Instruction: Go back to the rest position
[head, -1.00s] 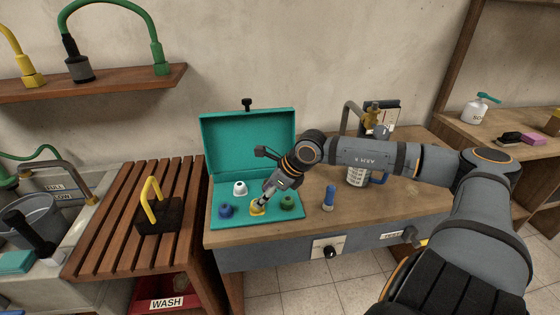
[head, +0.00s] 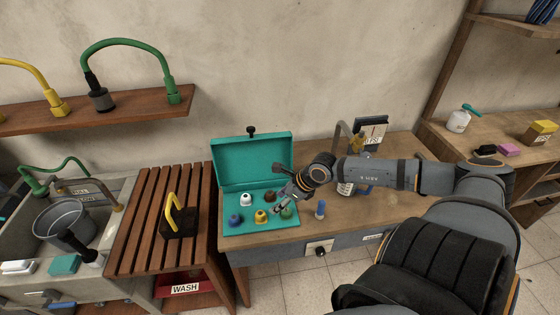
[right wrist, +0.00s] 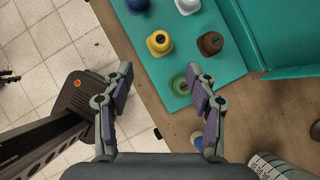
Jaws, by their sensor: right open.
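My right gripper (head: 282,206) is open and empty, over the front right part of the open teal case (head: 252,157) on the workbench. The case holds a yellow piece (head: 261,216), a blue one (head: 235,219), a white one (head: 246,199), a brown one (head: 269,196) and a green one (head: 287,212). The yellow piece (right wrist: 159,43) stands apart from the fingers. The green piece (right wrist: 180,84) shows close to the right finger. My left gripper is not in view.
A blue-topped cylinder (head: 320,209) stands right of the case. A slatted rack (head: 140,235) with a yellow-handled black block (head: 178,222) is left of the bench. Open floor lies in front.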

